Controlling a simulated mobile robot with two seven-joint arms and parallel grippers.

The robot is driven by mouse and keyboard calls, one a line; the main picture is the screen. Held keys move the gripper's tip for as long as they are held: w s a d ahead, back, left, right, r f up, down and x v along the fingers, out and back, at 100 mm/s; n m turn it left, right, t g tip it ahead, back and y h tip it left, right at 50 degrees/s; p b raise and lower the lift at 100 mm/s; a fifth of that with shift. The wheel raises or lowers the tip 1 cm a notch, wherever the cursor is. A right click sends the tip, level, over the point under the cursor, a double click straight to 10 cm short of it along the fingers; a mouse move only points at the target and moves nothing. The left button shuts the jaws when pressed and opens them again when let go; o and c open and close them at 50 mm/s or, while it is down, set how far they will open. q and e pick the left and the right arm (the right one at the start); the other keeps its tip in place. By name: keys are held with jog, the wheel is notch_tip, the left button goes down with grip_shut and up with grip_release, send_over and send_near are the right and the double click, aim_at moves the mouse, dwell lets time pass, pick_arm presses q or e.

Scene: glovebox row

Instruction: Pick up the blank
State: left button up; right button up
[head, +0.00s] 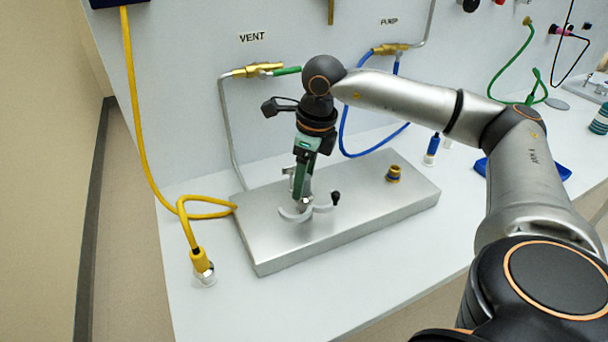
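My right gripper (304,201) points down over the left half of a silver metal block (350,230). Its fingertips are at a pale curved clamp (322,208) with a black knob on the block. The fingers show nearly edge-on, so I cannot tell whether they are open or shut, or whether they touch anything. A small brass fitting with a blue band (394,174) stands upright on the right part of the block, apart from the gripper. No part is clearly recognizable as the blank; it may be hidden by the gripper. My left gripper is not in view.
A yellow hose (141,130) ends in a yellow connector (201,262) left of the block. Brass valves labelled VENT (256,70) and PUMP (391,48) are on the wall behind. A blue tray (562,172) lies at right. The white bench front is clear.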

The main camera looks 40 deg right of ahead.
grip_shut()
dwell(0.3)
jog(key=shift+r, duration=0.15)
dwell(0.3)
